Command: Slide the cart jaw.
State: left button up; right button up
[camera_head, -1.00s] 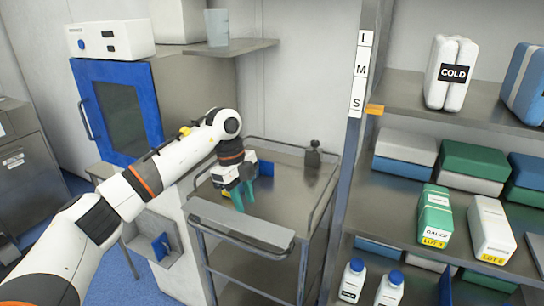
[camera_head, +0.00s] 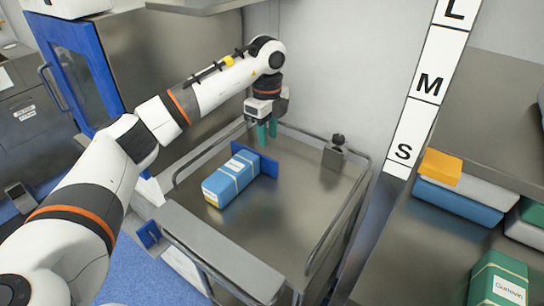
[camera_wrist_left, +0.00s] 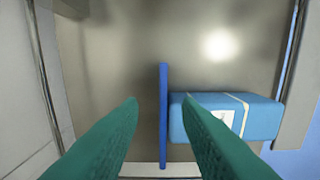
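The cart (camera_head: 300,215) has a steel top with raised rails. An upright blue plate (camera_head: 268,164), seemingly the jaw, stands on it; it shows edge-on in the left wrist view (camera_wrist_left: 163,110). A blue box with white straps (camera_head: 231,179) lies against or close to the plate's near side; it is at right in the left wrist view (camera_wrist_left: 235,116). My left gripper (camera_head: 267,132) hangs above the plate with teal fingers pointing down. Its fingers (camera_wrist_left: 160,100) are apart, with the plate's line between them. I cannot tell whether they reach down beside it. My right gripper is not seen.
A dark block with a knob (camera_head: 336,151) stands at the cart's right rail. A shelf unit with boxes (camera_head: 458,200) and an L/M/S post (camera_head: 425,90) stand to the right. A blue-framed cabinet (camera_head: 80,70) is at left.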

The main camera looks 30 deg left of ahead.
aim_at(267, 157)
pick_arm(q)
jog(key=f, duration=0.9)
jog(key=shift+s+a+f+p, duration=0.2)
jog(key=shift+s+f+p, duration=0.1)
jog(key=shift+s, duration=0.05)
jog(key=shift+w+f, duration=0.2)
jog(key=shift+d, duration=0.1)
jog(key=shift+w, duration=0.1)
grip_shut()
